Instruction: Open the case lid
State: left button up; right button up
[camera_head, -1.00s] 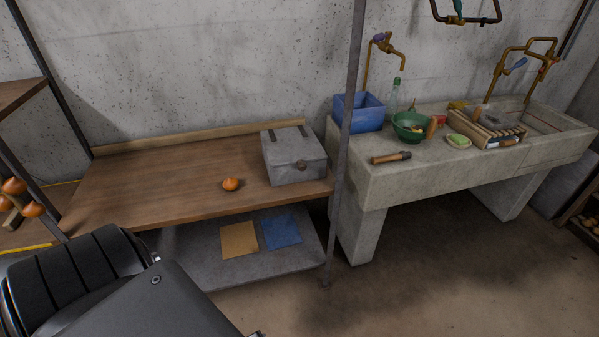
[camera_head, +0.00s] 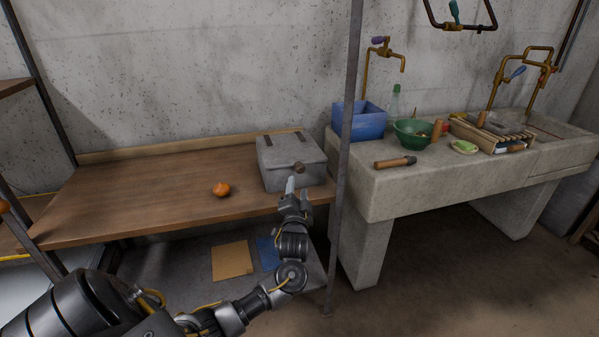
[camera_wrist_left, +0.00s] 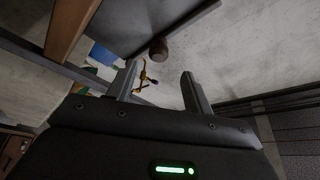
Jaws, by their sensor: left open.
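The grey case (camera_head: 290,162) stands closed at the right end of the wooden table, with dark hinge straps on top and a round brown knob (camera_head: 299,167) on its front. My left gripper (camera_head: 291,184) is in front of the case, just below the knob in the head view. In the left wrist view the open left gripper (camera_wrist_left: 160,86) has its two fingers apart with nothing between them that it holds. The knob (camera_wrist_left: 158,49) shows beyond the fingertips there, at the edge of the dark case (camera_wrist_left: 150,22). My right gripper is not in view.
An orange onion-like object (camera_head: 221,189) lies on the wooden table (camera_head: 130,195) left of the case. A metal post (camera_head: 346,130) stands right of the case. Beyond it is a concrete sink (camera_head: 385,195) with a blue bin (camera_head: 366,123) and green bowl (camera_head: 412,139).

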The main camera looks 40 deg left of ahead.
aim_at(299, 172)
pick_arm(q)
jog(key=x, duration=0.9)
jog(key=shift+w+a, duration=0.15)
jog(key=shift+w, duration=0.1)
grip_shut()
